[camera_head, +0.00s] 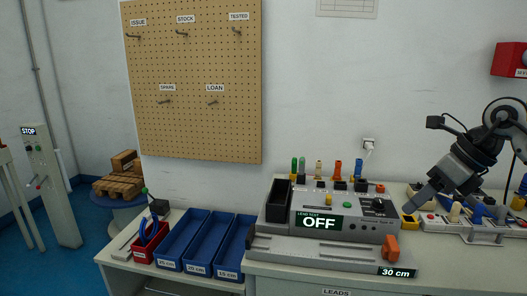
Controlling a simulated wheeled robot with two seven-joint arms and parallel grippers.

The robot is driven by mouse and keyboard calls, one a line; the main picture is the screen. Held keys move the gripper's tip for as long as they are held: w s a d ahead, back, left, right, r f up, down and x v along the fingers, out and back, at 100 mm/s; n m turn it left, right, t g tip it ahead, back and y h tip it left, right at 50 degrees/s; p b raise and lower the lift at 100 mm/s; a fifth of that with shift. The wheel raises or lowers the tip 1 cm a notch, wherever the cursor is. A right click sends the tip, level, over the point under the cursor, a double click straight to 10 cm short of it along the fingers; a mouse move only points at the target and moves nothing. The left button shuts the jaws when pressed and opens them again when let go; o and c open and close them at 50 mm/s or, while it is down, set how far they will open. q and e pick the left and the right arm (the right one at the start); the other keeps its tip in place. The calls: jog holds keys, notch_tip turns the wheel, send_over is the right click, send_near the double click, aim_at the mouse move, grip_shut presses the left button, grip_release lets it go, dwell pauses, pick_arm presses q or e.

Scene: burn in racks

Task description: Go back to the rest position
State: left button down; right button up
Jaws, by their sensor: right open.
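My right gripper (432,207) comes in from the right edge, angled down to the left above the right part of the bench. It looks open, and I see nothing between its fingers. Its fingers are over or close to a grey fixture (480,238) with coloured parts; I cannot tell whether they touch it. My left gripper is not in view.
A grey lead tester (320,232) reading OFF stands on the bench (375,284), with a 30 cm display. Blue bins (183,240) and a red bin (144,254) are at left. A pegboard (195,80) with empty hooks hangs behind. A post (50,190) marked STOP stands far left.

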jog(key=s+a+f+m+t+y, duration=0.1)
jog(key=s+a+f+m+y, duration=0.1)
jog(key=a+y, duration=0.45)
jog(key=s+a+f+m+y, duration=0.2)
jog(key=a+y, duration=0.1)
jog(key=a, duration=0.7)
jog(key=s+a+f+m+t+y, duration=0.1)
jog(key=s+a+f+m+y, duration=0.2)
jog(key=a, duration=0.5)
jog(key=s+d+f+m+t+h, duration=0.2)
jog(key=s+f+m+h, duration=0.5)
jog(key=f+m, duration=0.5)
jog(key=s+d+f+m+t+h, duration=0.3)
jog(key=s+f+m+h, duration=0.3)
jog(key=m, duration=1.6)
notch_tip(320, 180, down, 6)
jog(key=shift+s+d+r+h+p, duration=0.15)
jog(key=shift+s+d+h+p, duration=0.2)
jog(key=shift+s+d, duration=0.55)
jog(key=shift+s+a, duration=0.15)
